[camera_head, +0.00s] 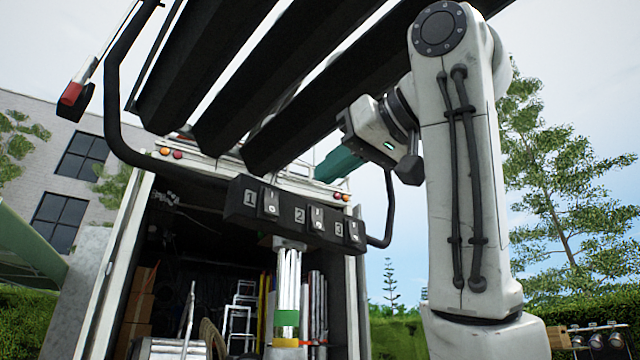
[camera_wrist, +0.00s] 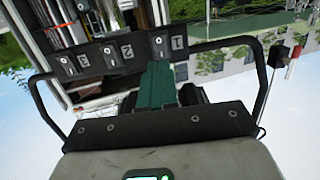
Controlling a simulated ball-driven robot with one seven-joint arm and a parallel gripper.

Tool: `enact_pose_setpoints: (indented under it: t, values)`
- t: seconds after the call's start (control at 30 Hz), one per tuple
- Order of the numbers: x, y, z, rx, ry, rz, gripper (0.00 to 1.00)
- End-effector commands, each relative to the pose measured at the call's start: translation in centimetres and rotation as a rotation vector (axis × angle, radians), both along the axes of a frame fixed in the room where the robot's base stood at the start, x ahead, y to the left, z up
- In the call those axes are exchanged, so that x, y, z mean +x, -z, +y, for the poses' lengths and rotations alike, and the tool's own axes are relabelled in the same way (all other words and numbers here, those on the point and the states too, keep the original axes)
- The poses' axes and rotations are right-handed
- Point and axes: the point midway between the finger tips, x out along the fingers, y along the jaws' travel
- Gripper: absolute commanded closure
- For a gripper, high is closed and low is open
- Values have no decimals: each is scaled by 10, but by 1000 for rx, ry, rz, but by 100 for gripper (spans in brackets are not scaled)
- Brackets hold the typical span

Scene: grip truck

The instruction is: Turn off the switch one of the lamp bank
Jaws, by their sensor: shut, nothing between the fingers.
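Switch one (camera_head: 270,203) sits beside the "1" label, at the box's left end. The wrist view shows the row inverted, with switch one (camera_wrist: 160,44) just beyond my fingertips. My gripper (camera_head: 325,173) has teal fingers, shut and empty, above and to the right of the box. In the wrist view the fingers (camera_wrist: 158,67) point toward switch one, apparently apart from it. The switch positions are too small to tell.
Long dark beams (camera_head: 290,75) run overhead. A black tubular frame (camera_head: 115,100) curves down the left of the box, and its other end (camera_head: 388,210) shows at right. The truck's cargo bay holds boxes (camera_head: 140,295) and poles. Open air lies in front of the switches.

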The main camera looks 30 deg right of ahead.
Motion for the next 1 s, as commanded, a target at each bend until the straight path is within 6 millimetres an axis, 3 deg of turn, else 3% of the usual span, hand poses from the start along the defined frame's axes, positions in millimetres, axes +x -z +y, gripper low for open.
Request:
enact_pose_setpoints:
  t: [0.5, 0.7, 1.0]
  values:
    - [94, 10, 23, 0, 1, 3, 100]
    - [113, 14, 28, 0, 0, 0, 100]
    - [118, 17, 29, 0, 0, 0, 100]
